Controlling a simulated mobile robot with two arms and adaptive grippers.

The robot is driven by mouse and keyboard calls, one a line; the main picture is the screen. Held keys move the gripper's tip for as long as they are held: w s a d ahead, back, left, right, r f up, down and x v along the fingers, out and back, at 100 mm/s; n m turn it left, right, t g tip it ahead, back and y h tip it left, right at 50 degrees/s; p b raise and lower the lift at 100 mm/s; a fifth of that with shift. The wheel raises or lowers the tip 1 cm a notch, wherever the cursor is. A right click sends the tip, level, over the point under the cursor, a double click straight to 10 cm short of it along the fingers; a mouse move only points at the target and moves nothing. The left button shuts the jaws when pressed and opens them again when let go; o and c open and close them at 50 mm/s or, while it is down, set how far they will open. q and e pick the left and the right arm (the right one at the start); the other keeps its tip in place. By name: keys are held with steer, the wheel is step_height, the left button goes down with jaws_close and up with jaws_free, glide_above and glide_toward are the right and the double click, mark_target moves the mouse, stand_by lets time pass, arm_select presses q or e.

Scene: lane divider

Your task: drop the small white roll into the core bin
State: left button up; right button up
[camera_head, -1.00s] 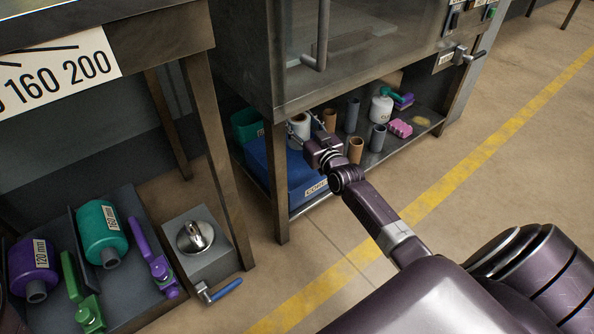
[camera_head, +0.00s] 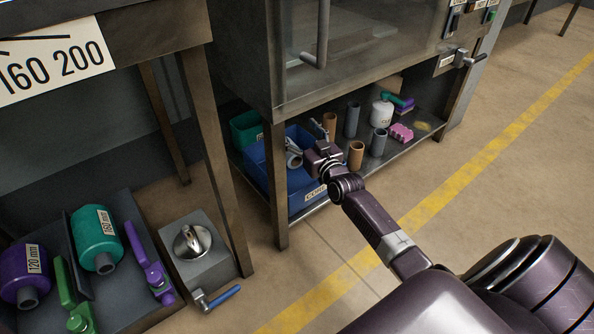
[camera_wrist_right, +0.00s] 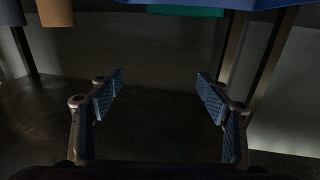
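The small white roll (camera_head: 294,157) lies tilted in the blue core bin (camera_head: 262,166) on the low shelf, partly hidden by my right gripper. The bin's front carries a label that starts with "COR". My right gripper (camera_head: 308,143) is over the right part of the bin, just right of the roll. In the right wrist view my right gripper (camera_wrist_right: 160,82) has its fingers wide apart with nothing between them. A blue edge, likely the bin (camera_wrist_right: 200,4), crosses the top of that view. My left gripper is not in view.
A green bin (camera_head: 246,128) stands behind the blue one. Brown and grey tubes (camera_head: 351,119), a white bottle (camera_head: 382,112) and a pink sponge (camera_head: 401,132) stand right of my gripper. A table leg (camera_head: 207,140) is at left and the machine's front (camera_head: 370,50) hangs above the shelf.

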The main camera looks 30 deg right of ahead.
steer(key=shift+f, duration=0.15)
steer(key=s+a, duration=0.1)
steer(key=s, duration=1.1)
steer(key=shift+a, duration=0.2)
